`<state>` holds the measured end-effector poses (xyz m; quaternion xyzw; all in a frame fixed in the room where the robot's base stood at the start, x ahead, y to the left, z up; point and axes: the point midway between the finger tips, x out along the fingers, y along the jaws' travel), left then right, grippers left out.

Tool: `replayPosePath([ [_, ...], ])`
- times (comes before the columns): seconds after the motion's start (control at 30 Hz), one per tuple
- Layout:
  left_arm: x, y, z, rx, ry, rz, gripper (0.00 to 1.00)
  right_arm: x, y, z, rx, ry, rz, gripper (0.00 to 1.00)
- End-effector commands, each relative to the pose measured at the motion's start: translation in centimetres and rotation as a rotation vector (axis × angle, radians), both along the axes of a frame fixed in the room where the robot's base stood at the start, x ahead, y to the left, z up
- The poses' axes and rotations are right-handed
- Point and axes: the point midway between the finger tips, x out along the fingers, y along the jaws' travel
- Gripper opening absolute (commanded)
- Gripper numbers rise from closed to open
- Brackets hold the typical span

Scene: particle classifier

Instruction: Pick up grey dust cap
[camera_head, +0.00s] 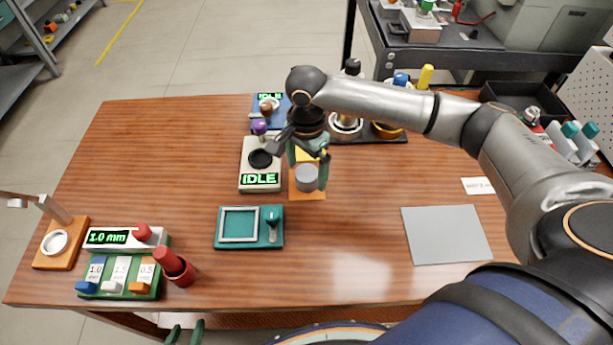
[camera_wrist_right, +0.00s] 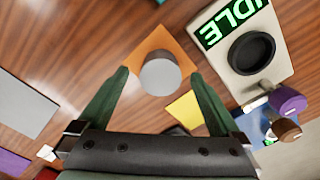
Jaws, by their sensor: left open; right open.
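The grey dust cap (camera_head: 307,178) appears as a short grey cylinder standing on an orange pad (camera_head: 309,195) near the middle of the table. In the right wrist view, the cap (camera_wrist_right: 160,76) lies between the spread green fingertips. My right gripper (camera_head: 308,162) is open and points down over the cap. Nothing is in its grasp, and I cannot tell how high above the cap its tips are. My left gripper (camera_head: 185,331) is open and empty, with its tips at the bottom edge of the head view, off the table's front edge.
Left of the cap stands a white IDLE device (camera_head: 259,182) with a black dish and purple knob. A yellow piece (camera_wrist_right: 185,110) lies close by the pad. A teal tray (camera_head: 249,241) sits in front. A grey mat (camera_head: 446,236) lies right, with bare wood between.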

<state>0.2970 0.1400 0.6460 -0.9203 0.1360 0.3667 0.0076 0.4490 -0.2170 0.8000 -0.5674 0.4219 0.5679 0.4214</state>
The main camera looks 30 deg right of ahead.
Motion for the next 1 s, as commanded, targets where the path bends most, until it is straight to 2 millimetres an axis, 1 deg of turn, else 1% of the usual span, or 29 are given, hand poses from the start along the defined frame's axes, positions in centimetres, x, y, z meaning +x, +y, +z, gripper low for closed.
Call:
replayPosePath([
  [0.03,0.1,-0.1,-0.3,0.000,0.001,-0.002,0.50,0.0,-0.1,-1.0,-0.001,0.001,-0.001,1.00],
  [0.13,0.3,-0.2,-0.3,-0.002,-0.003,-0.005,0.50,0.0,-0.1,-2.0,-0.001,0.000,-0.001,1.00],
  [0.23,0.5,-0.3,0.1,-0.004,-0.012,-0.006,0.50,0.0,-0.1,-2.4,-0.001,-0.001,0.000,1.00],
  [0.43,0.8,-0.4,0.4,-0.006,-0.019,-0.007,0.50,0.0,0.0,-2.4,-0.001,-0.001,0.000,1.00],
  [1.0,0.5,-0.3,-0.1,-0.002,-0.008,-0.008,0.50,0.0,0.0,-2.3,-0.001,-0.001,0.000,0.36],
])
